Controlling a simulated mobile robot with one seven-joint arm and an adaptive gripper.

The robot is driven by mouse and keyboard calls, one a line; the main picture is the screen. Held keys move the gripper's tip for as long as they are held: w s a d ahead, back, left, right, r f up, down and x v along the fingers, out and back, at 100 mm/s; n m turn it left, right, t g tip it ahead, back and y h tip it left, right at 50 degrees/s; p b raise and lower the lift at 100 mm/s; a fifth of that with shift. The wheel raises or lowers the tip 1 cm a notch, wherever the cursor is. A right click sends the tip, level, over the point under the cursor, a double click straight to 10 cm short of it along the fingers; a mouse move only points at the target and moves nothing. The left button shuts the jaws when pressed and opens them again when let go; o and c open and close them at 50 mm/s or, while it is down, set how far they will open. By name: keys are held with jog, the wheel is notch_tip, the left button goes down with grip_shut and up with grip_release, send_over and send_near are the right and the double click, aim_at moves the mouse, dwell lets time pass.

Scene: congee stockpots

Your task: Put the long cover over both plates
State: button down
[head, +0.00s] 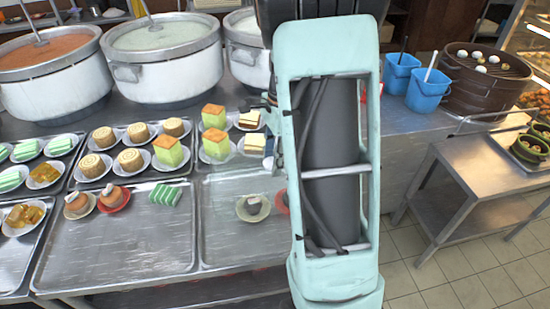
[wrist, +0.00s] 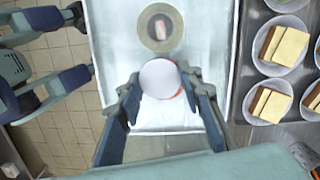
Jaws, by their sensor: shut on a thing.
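My gripper (wrist: 160,88) is shut on a pale round knob, which I take to be the handle of the long cover (wrist: 158,77). The cover's body is clear or very faint, and its edges are hard to make out. One pale plate (wrist: 148,44) with a small piece of food lies beyond the knob in the wrist view. A red plate (wrist: 181,91) shows only as a rim beneath the knob. In the head view the pale plate (head: 241,212) and the red plate (head: 278,205) sit on a metal tray, partly behind my arm. I cannot tell the cover's height above them.
Plates of cut cakes (wrist: 271,114) stand close on the right in the wrist view. More cakes, a metal tray (head: 120,245) and large stockpots (head: 165,75) line the counter. Blue buckets (head: 427,92) and a steamer (head: 475,100) stand right. Tiled floor borders the counter.

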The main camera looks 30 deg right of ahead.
notch_tip(320, 180, down, 10)
jog(key=b, duration=0.7)
jog(key=shift+r, duration=0.25)
jog(key=c, duration=1.3)
grip_release()
jog(key=shift+o, duration=0.2)
notch_tip(320, 180, up, 7)
jog(key=p, duration=0.6)
jog(key=shift+r, duration=0.1)
